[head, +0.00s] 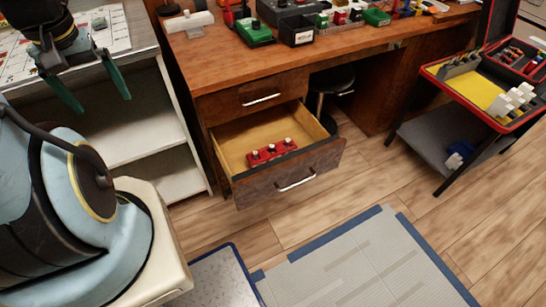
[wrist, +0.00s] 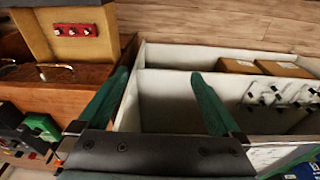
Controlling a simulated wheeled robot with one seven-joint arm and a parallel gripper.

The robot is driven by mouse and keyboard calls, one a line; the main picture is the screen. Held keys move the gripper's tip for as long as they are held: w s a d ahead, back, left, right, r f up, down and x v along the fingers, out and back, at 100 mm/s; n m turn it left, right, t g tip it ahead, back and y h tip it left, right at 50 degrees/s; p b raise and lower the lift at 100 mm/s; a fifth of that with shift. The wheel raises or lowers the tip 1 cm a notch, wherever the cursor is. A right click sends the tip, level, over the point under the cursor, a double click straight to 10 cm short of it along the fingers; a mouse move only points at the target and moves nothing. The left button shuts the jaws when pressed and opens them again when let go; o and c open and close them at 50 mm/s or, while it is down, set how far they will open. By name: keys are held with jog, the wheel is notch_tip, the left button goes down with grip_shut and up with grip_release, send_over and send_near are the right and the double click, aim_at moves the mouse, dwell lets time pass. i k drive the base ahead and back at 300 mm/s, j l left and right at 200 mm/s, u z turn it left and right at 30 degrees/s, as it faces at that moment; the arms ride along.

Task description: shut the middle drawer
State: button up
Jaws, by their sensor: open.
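The desk's open drawer (head: 292,180) sits below a shut top drawer (head: 252,95) and is pulled well out. Its front has a silver handle (head: 296,181). Whether another drawer lies beneath is hidden. A red block with white knobs (head: 272,152) lies inside the open drawer. In the wrist view the open drawer (wrist: 38,37) is at the upper left, with the red block (wrist: 75,31) in it. My gripper (head: 104,103) is open and empty, with green fingers, at the upper left, by the white shelf unit and left of the drawer, apart from it.
The white shelf unit (head: 160,148) stands close left of the desk (head: 205,62). A stool (head: 333,83) is under the desk. A cart with a red-rimmed tray (head: 470,85) stands right. Wooden floor and a grey mat (head: 365,265) lie clear before the drawer.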

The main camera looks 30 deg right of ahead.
aim_at(318, 152)
jog(key=i+j+z, duration=0.15)
jog(key=i+z, duration=0.15)
jog(key=i+j+z, duration=0.3)
jog(key=l+z, duration=0.1)
jog(key=z, duration=0.85)
